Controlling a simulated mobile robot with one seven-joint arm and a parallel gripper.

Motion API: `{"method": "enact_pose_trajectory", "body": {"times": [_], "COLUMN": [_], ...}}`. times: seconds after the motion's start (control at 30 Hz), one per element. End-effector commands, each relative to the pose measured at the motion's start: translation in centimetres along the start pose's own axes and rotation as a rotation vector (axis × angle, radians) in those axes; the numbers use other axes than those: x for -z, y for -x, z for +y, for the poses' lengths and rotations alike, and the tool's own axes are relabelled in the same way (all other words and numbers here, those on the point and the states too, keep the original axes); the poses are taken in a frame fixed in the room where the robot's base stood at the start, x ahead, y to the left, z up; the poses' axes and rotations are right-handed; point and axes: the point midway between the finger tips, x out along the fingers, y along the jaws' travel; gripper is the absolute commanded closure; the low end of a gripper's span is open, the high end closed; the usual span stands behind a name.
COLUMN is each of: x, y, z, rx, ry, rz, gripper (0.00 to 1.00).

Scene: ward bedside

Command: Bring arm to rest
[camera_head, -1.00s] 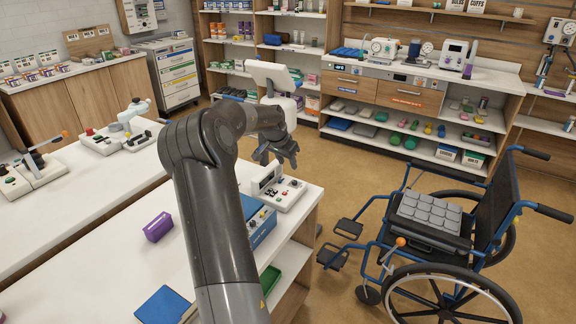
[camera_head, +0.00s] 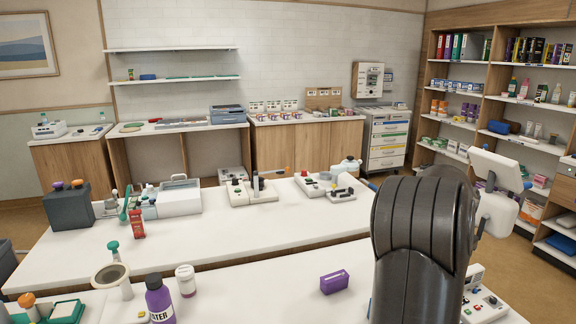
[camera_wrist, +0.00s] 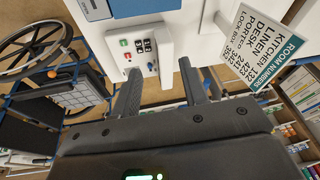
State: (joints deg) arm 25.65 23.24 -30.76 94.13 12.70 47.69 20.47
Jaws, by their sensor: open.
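My gripper (camera_wrist: 165,92) shows in the wrist view with its two dark fingers apart and nothing between them. Beyond the fingers is a white device with buttons (camera_wrist: 138,50), apart from them as far as I can see. In the head view my arm rises at the right and hides part of the near counter; my gripper is out of sight there behind the arm. The same kind of button panel (camera_head: 483,302) shows at the lower right, beside my arm.
The near white counter (camera_head: 260,285) holds a purple box (camera_head: 335,281), a purple bottle (camera_head: 160,300) and a pill jar (camera_head: 186,280). A second counter (camera_head: 300,228) behind holds several devices. A room-number sign (camera_wrist: 265,40) and a wheelchair (camera_wrist: 50,85) show in the wrist view.

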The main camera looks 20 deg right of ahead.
Motion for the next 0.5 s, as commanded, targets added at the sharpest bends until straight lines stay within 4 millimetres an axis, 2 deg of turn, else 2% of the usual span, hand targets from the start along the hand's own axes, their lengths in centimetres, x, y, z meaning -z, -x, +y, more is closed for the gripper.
{"method": "enact_pose_trajectory", "body": {"times": [0.03, 0.23, 0.5], "x": [-1.9, -9.5, -20.4], "y": [1.7, 7.1, 14.0], "z": [-1.1, -4.2, -5.6], "rx": [0.033, 0.140, 0.264], "ry": [0.039, 0.216, 0.486], "rz": [-0.011, -0.052, -0.078], "gripper": [0.59, 0.59, 0.59]}}
